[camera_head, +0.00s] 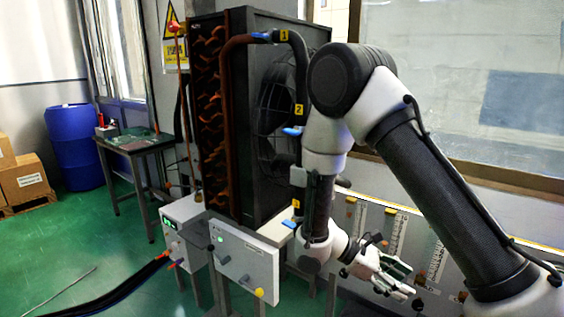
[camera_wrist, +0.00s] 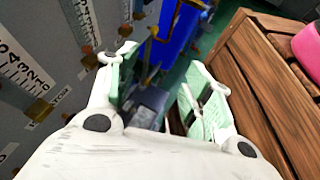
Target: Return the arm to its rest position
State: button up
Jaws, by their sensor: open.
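My arm comes in from the right side of the head view, bent at a high elbow, with the forearm hanging down. My gripper (camera_head: 402,281) is at the lower right, in front of the grey panel with scales (camera_head: 435,262). In the wrist view my gripper (camera_wrist: 160,85) shows its two pale fingers spread apart, with nothing between them. It is open and touches nothing that I can see.
A tall cooling unit (camera_head: 262,190) with a fan and numbered pipes stands left of my forearm. A white control box (camera_head: 243,262) is below it. The wrist view shows wooden planks (camera_wrist: 262,85) at right, with a pink object (camera_wrist: 308,48).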

jog(key=s+d+r+m+t+y, duration=0.2)
jog(key=s+r+m+y, duration=0.2)
jog(key=r, duration=0.5)
jog(key=s+d+r+m+t+y, duration=0.3)
jog(key=s+r+m+y, duration=0.1)
jog(key=r, duration=0.5)
jog(key=s+d+r+m+t+y, duration=0.2)
jog(key=s+r+m+y, duration=0.2)
jog(key=r, duration=0.4)
jog(key=shift+d+r+m+t, duration=0.15)
jog(key=shift+r+m+t, duration=0.25)
jog(key=shift+m, duration=0.5)
